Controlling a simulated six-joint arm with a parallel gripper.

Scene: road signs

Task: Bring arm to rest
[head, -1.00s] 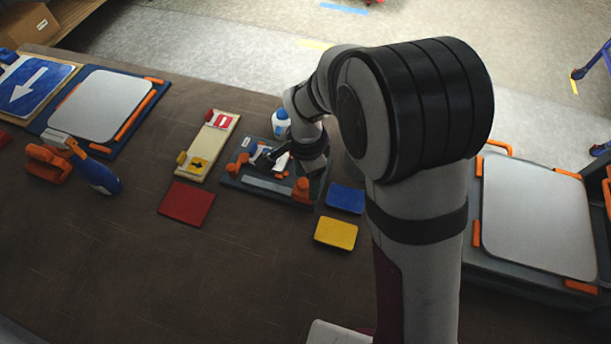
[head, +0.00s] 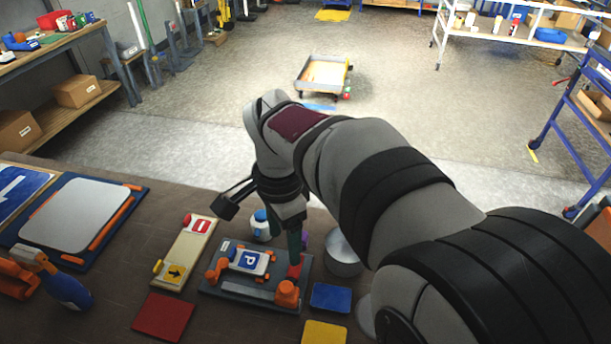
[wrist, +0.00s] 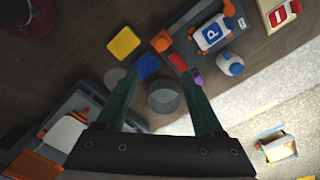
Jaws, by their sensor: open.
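My gripper (head: 296,240) is open with its dark green fingers pointing down, above the right side of a dark fixture board (head: 235,288). In the wrist view the fingers (wrist: 160,74) are spread, with nothing held between them. A blue parking sign with a white P (head: 250,261) lies on the fixture, between orange clamps; it also shows in the wrist view (wrist: 211,33). The fingers partly cover the fixture's right end in the head view. My arm fills the right of the head view.
A grey metal cylinder (head: 343,255) and a white-and-blue bottle (head: 261,226) stand close to the gripper. Blue (head: 331,297), yellow (head: 323,334) and red (head: 163,316) plates lie on the table. A spray bottle (head: 62,284) is at left. Open floor lies beyond the table.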

